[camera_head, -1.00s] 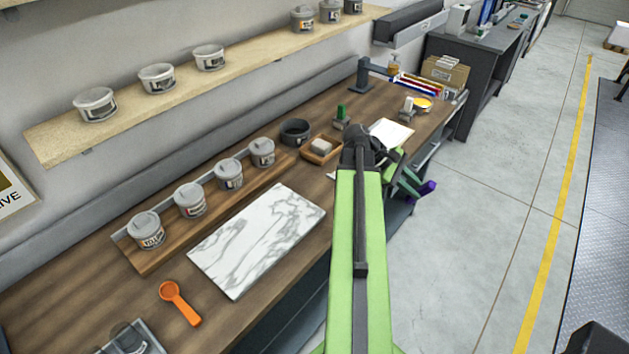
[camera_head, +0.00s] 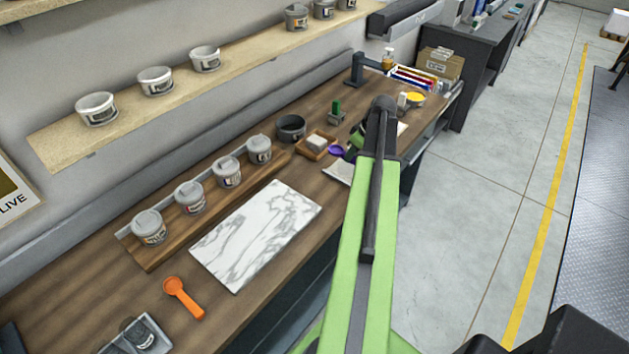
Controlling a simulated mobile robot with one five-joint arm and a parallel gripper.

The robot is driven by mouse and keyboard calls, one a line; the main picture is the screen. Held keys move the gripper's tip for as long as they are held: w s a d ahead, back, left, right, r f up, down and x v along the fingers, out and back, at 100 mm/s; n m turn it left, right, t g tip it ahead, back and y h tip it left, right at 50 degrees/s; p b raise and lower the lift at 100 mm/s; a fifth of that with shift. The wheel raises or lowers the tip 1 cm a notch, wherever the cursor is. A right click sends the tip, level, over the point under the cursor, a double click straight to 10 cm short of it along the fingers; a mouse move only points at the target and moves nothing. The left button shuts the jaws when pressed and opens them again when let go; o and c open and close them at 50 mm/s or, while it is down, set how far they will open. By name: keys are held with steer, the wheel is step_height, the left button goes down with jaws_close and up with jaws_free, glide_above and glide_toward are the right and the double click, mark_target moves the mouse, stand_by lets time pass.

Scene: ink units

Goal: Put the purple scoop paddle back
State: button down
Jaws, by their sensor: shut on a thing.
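The purple scoop paddle (camera_head: 337,150) shows as a small purple end just left of my raised arm, over the workbench near the wooden tray. My gripper (camera_head: 353,148) is mostly hidden behind my green and black arm. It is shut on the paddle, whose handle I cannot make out. An orange scoop paddle (camera_head: 182,297) lies on the near left part of the bench. I cannot tell the exact height of the purple paddle above the bench.
A marble slab (camera_head: 256,235) lies mid-bench, beside a wooden rack (camera_head: 150,262) of several lidded tubs. A dark bowl (camera_head: 291,128) and a wooden tray (camera_head: 317,146) with a pale block stand behind. A shelf (camera_head: 60,150) holds more tubs. The floor at right is clear.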

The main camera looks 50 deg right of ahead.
steer(key=shift+w+r, duration=0.1)
steer(key=shift+w, duration=0.1)
steer(key=shift+w+a+f+b, duration=0.1)
steer(key=shift+a+f+b, duration=0.1)
steer(key=shift+f+b, duration=0.1)
steer(key=b, duration=0.7)
glide_above(314, 182)
steer(key=s, duration=0.2)
steer(key=f, duration=0.6)
steer(key=shift+w+d+f, duration=0.1)
steer(key=shift+d+f, duration=0.1)
steer(key=shift+f, duration=0.1)
steer(key=shift+w+a, duration=0.15)
steer(key=shift+w, duration=0.05)
step_height(314, 182, down, 4)
steer(key=b, duration=0.4)
steer(key=shift+f, duration=0.15)
steer(key=shift+r, duration=0.25)
steer(key=c, duration=1.7)
jaws_free()
steer(key=shift+f, duration=0.2)
steer(key=o, duration=0.4)
steer(key=shift+r, duration=0.1)
steer(key=shift+o, duration=0.2)
steer(key=shift+r, duration=0.1)
